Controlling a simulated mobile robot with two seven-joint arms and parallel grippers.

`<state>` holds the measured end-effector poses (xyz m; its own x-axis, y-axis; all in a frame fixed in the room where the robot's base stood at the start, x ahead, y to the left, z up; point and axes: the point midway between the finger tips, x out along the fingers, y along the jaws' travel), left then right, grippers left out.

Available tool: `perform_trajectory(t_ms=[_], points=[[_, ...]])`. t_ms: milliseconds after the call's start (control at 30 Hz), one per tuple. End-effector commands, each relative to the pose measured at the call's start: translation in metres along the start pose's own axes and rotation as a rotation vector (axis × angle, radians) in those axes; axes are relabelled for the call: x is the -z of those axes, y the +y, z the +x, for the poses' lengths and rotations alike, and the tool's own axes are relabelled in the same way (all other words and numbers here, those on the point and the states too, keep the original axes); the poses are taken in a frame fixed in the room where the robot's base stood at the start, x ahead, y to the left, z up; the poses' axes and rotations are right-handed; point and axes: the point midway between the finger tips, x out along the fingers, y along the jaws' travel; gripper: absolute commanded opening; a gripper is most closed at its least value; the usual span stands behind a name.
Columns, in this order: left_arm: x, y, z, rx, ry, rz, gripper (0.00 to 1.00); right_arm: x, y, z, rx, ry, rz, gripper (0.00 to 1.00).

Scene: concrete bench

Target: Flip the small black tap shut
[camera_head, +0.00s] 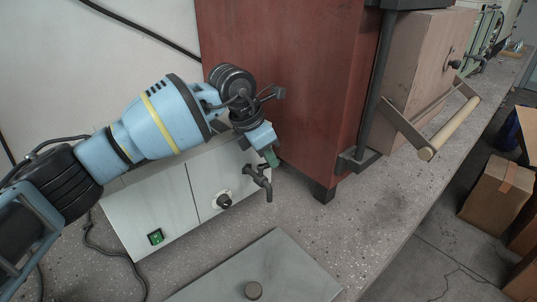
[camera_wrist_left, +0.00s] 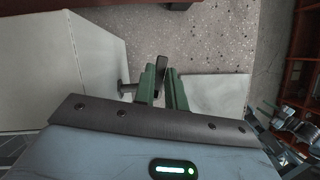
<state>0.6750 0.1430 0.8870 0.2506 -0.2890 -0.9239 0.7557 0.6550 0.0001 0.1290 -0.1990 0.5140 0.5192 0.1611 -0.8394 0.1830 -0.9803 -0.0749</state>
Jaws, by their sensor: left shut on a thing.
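The small black tap (camera_head: 266,184) sticks out from the front of a white box (camera_head: 130,222), with its spout hanging down. My left gripper (camera_head: 271,158) comes from above and is at the top of the tap, where the lever would be. In the left wrist view, its green fingers (camera_wrist_left: 163,88) are shut on a dark upright piece, the tap's lever (camera_wrist_left: 161,64). The fingers hide much of it. My right gripper is in neither view.
A dark knob (camera_head: 224,201) and a green switch (camera_head: 156,237) are on the box front. A red cabinet (camera_head: 290,80) stands close behind at the right. Speckled bench (camera_head: 365,235) is clear to the right.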

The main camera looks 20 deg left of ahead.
Motion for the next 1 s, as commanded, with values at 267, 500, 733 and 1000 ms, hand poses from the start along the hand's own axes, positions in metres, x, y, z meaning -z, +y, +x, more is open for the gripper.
perform_trajectory(t_ms=[267, 500, 733, 1000], points=[[-0.002, 0.003, -0.005, -0.057, 0.000, -0.133, 0.00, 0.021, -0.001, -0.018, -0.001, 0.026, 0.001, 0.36], [-0.001, 0.005, -0.003, -0.106, -0.001, -0.251, 0.00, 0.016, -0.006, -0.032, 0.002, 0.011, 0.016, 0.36], [0.001, 0.006, -0.001, -0.111, -0.001, -0.267, 0.00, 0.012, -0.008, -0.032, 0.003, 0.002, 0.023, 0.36], [0.001, 0.006, -0.001, -0.110, -0.001, -0.266, 0.31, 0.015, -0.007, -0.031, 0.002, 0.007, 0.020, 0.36]])
